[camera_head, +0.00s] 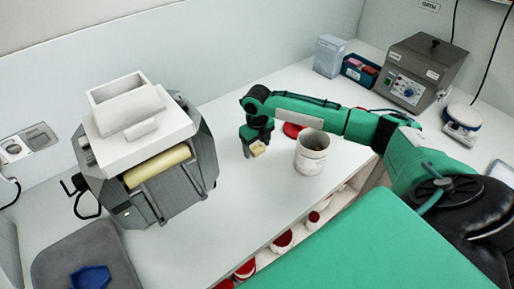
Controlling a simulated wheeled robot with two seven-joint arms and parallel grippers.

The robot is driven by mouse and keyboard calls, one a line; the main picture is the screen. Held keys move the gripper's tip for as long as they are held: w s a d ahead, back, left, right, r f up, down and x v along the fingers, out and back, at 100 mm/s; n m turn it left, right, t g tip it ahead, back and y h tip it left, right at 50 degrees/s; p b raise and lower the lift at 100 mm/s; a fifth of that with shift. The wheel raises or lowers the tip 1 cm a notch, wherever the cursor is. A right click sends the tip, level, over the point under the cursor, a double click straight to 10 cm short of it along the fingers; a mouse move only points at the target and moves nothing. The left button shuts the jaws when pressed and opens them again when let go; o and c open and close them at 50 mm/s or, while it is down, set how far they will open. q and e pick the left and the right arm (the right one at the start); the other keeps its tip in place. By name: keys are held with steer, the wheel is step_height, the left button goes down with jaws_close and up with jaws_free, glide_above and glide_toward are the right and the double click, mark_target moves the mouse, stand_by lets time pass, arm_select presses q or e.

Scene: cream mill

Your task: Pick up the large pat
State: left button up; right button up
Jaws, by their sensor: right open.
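No second pat shows for comparing size. My left gripper is out of view.
A white tub (311,155) stands just right of my gripper, with a red lid (293,130) behind it. A grey mill with a white hopper (135,115) stands left. A dark grey tray (85,250) holds a blue piece. A grey instrument (420,75) stands back right.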

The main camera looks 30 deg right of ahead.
mark_target(257, 147)
steer(key=shift+c, duration=0.2)
steer(key=c, duration=1)
steer(key=shift+r, duration=0.15)
steer(key=shift+c, duration=0.2)
step_height(257, 147, up, 20)
steer(key=b, duration=0.3)
steer(key=shift+b, duration=0.4)
